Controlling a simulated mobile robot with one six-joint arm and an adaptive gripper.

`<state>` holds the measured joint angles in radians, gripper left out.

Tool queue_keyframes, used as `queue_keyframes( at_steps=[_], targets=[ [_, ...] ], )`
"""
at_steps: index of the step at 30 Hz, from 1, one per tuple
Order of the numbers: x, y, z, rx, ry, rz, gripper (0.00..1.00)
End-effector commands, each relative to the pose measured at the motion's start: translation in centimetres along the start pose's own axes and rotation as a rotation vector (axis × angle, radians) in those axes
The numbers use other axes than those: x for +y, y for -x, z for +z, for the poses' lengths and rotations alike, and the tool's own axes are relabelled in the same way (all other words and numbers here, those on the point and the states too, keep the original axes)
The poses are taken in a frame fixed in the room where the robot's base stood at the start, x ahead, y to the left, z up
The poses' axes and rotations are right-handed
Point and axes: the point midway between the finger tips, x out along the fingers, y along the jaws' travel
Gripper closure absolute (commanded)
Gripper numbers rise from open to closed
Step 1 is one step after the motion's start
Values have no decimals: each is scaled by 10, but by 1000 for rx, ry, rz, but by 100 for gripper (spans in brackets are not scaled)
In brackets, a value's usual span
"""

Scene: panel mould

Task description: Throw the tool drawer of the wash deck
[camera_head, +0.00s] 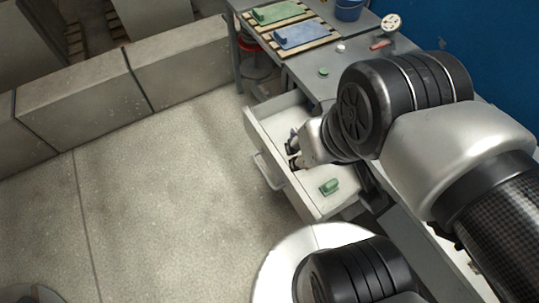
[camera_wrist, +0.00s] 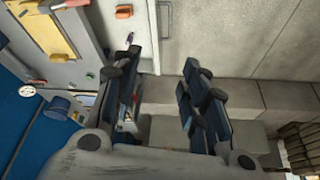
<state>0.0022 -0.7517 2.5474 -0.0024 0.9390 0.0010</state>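The tool drawer (camera_head: 262,133) of the grey wash deck (camera_head: 318,75) stands pulled out in the head view. Its bar handle (camera_head: 268,171) is on the outer side of the front panel. A handle (camera_wrist: 164,20) also shows at the top of the wrist view. A green block (camera_head: 329,187) lies in the drawer. My gripper (camera_head: 296,149) is over the drawer, behind the front panel and apart from the handle. In the wrist view its two fingers (camera_wrist: 163,62) are spread with nothing between them. My wrist hides part of the drawer's inside.
On the deck are slatted racks with a green piece (camera_head: 275,12) and a blue piece (camera_head: 301,35), a blue bucket (camera_head: 349,9) and small items. A low concrete block wall (camera_head: 80,95) stands on the left. The concrete floor (camera_head: 180,200) before the drawer is clear.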

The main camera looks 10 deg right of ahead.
Motion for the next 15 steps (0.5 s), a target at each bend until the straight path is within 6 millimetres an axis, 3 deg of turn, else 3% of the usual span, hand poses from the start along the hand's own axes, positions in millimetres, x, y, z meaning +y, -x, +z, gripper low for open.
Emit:
queue_keyframes(
  at_steps=[4,8,15],
  targets=[
    [1,-6,-14,-29,7,12,67],
    [1,-22,-43,-80,23,39,67],
    [-9,-84,-96,-174,78,93,67]
  ],
)
